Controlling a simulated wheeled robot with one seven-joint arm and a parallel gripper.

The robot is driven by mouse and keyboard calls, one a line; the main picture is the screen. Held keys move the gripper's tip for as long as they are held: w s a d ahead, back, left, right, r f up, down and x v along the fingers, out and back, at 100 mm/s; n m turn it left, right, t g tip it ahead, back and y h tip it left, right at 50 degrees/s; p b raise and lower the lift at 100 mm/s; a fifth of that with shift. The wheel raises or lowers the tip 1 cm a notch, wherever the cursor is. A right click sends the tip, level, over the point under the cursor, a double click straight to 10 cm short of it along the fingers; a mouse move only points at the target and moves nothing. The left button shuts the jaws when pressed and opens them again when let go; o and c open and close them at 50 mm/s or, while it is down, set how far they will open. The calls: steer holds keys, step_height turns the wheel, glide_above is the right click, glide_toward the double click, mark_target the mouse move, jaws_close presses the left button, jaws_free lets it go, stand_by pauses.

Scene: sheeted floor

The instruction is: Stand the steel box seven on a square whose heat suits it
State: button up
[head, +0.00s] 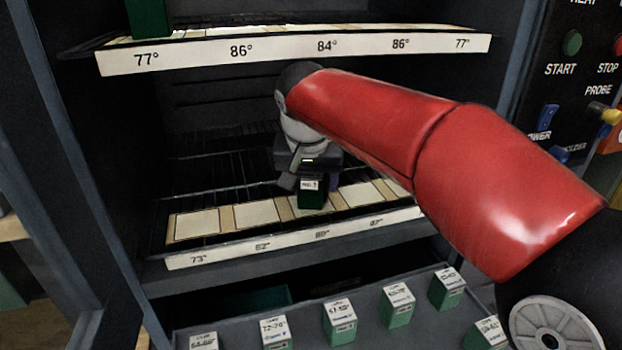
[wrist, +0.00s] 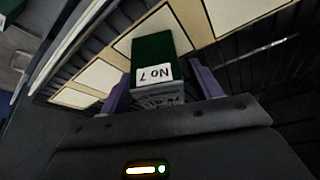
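Box seven, a dark green box (wrist: 153,52) with a white "No 7" label and a grey lower part, is between my gripper's purple fingers (wrist: 160,82). The fingers appear shut on its sides. In the head view my gripper (head: 316,185) reaches down to the lower shelf, with the box (head: 311,200) upright at the third pale square from the left. Whether its base touches is unclear. The lower strip (head: 295,240) has small labels; the leftmost reads 73°, the one below the box seems 80°. Pale squares (head: 197,222) lie to both sides.
The upper shelf strip (head: 290,53) reads 77°, 86°, 84°, 86°, 77°; a green box (head: 149,18) stands at its left end. A tray in front holds several green boxes with white labelled tops (head: 340,322). A control panel (head: 572,75) is at the right.

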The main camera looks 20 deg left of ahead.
steer(key=shift+r, duration=0.1)
steer(key=shift+r, duration=0.25)
steer(key=s+d, duration=0.2)
steer(key=s, duration=1)
steer(key=shift+s+r, duration=0.2)
steer(key=shift+r, duration=0.15)
steer(key=s+d+f+m+h, duration=0.1)
steer(key=d+f, duration=0.1)
steer(key=d, duration=0.6)
steer(key=s+d+f, duration=0.1)
steer(key=d+f, duration=0.1)
steer(key=d, duration=0.6)
steer(key=s+d+f+t, duration=0.1)
steer(key=s+d+f, duration=0.5)
steer(key=d, duration=0.5)
steer(key=shift+s+d+f+m, duration=0.3)
steer(key=shift+s+f+m, duration=0.1)
steer(key=shift+f, duration=0.2)
